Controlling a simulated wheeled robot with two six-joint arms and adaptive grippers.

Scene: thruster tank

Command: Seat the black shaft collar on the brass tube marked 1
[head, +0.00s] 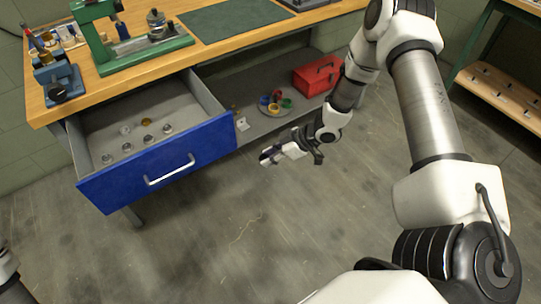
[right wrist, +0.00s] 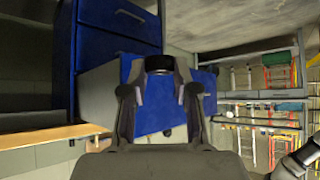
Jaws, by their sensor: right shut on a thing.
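My right gripper (head: 271,156) hangs in front of the bench, to the right of the open blue drawer (head: 165,165) and clear of it. In the right wrist view the right gripper (right wrist: 159,76) is shut on a dark round piece, the black shaft collar (right wrist: 158,63), held between the fingertips. The collar is too small to make out in the head view. Inside the drawer stand several small round pieces, most of them silvery, and one brass-coloured piece (head: 146,121). No number can be read, so I cannot tell whether this is the brass tube marked 1. My left gripper is out of view.
The wooden bench top (head: 110,85) carries a green press (head: 140,45), a blue vise (head: 62,84) and a dark green mat (head: 232,18). The shelf below holds a red toolbox (head: 318,75) and a plate of coloured pieces (head: 275,103). The floor before the drawer is clear.

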